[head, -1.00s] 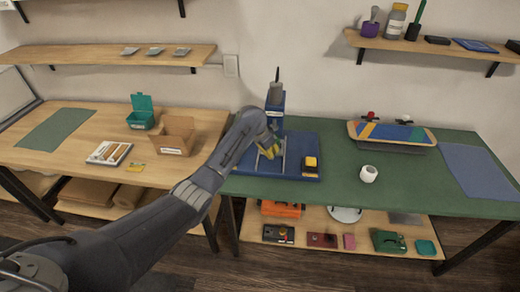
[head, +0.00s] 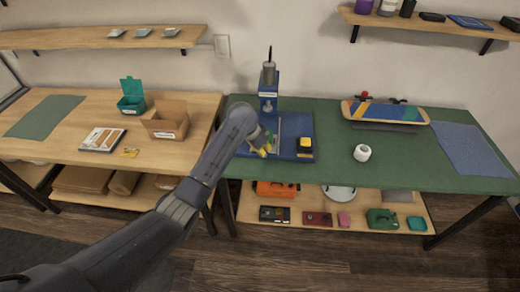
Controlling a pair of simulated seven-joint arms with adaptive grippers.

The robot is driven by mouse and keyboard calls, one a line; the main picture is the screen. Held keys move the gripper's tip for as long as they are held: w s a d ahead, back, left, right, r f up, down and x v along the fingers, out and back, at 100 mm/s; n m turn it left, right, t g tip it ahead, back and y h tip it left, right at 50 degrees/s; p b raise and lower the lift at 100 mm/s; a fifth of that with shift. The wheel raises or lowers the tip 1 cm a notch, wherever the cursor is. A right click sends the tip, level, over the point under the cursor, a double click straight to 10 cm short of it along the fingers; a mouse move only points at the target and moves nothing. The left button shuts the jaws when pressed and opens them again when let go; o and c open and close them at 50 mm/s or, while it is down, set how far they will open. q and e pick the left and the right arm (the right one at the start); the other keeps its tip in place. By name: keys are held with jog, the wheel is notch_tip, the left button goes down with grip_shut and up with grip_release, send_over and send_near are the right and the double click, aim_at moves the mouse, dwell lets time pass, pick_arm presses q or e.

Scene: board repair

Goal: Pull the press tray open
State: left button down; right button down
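The blue press (head: 268,92) stands at the back of its blue base (head: 298,122), on the left end of the green-topped table. A pale tray or rail (head: 279,130) shows on the base in front of the press column. My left gripper (head: 264,150) is at the front left of the base, pointing down beside the tray. Yellow and green parts show at its fingertips; I cannot tell whether they are its fingers or something held. The wrist hides part of the base and tray. My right gripper is not in view.
A yellow-and-black block (head: 305,145) sits at the base's right front. A white roll (head: 362,153) and a skateboard deck (head: 386,114) lie further right. A cardboard box (head: 166,122) stands on the left wooden table, with a gap between the tables.

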pick_arm(q)
jog(key=c, duration=1.2)
grip_release()
jog(key=shift+o, duration=0.2)
jog(key=shift+r, duration=0.1)
jog(key=v, duration=1.1)
jog(key=shift+a+r, duration=0.15)
jog(key=shift+r, duration=0.15)
jog(key=shift+s, duration=0.15)
